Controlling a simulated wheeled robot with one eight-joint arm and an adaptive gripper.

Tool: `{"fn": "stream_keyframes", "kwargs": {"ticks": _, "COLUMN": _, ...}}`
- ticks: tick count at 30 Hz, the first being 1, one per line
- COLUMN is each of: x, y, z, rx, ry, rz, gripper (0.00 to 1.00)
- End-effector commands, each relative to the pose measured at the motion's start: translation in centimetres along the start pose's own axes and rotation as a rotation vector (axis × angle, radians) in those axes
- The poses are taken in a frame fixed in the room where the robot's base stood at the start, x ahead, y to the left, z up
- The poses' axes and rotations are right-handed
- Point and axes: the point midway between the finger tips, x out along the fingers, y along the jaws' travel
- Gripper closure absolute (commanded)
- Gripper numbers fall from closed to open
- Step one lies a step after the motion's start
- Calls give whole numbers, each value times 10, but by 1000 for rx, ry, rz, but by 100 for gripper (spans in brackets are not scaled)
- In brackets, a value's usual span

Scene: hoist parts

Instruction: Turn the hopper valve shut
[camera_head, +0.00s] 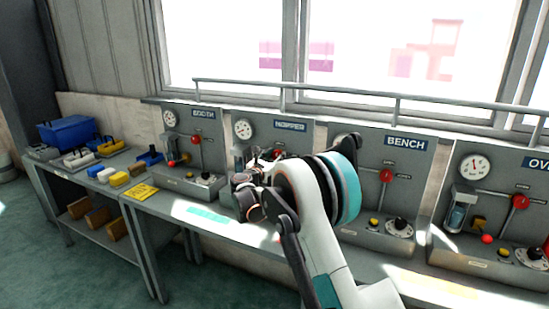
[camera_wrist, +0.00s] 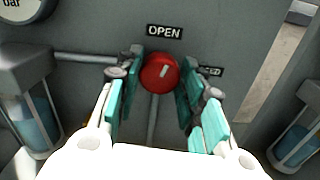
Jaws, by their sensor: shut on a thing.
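The hopper panel (camera_head: 243,131) carries a "HOPPER" sign (camera_head: 290,125) and a gauge. Its red valve knob (camera_wrist: 160,73) shows in the wrist view, under an "OPEN" label (camera_wrist: 164,32). A second label (camera_wrist: 211,71) at its right is partly hidden by a finger. A pale mark on the knob points up and slightly right, nearer to OPEN. My gripper (camera_wrist: 160,76) has its teal-padded fingers at both sides of the knob and is shut on it.
Similar panels stand alongside: booth (camera_head: 204,114) at left, bench (camera_head: 406,142) and one more (camera_head: 473,167) at right, each with a red knob. A rail (camera_head: 340,95) runs above. A side table at left holds a blue bin (camera_head: 66,131) and coloured blocks.

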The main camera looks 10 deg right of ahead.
Motion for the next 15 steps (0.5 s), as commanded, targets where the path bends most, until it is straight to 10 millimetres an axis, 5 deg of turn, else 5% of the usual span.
{"fn": "stream_keyframes", "kwargs": {"ticks": 15, "x": 0, "y": 0, "z": 0, "rx": 491, "ry": 0, "rz": 0, "gripper": 88}}
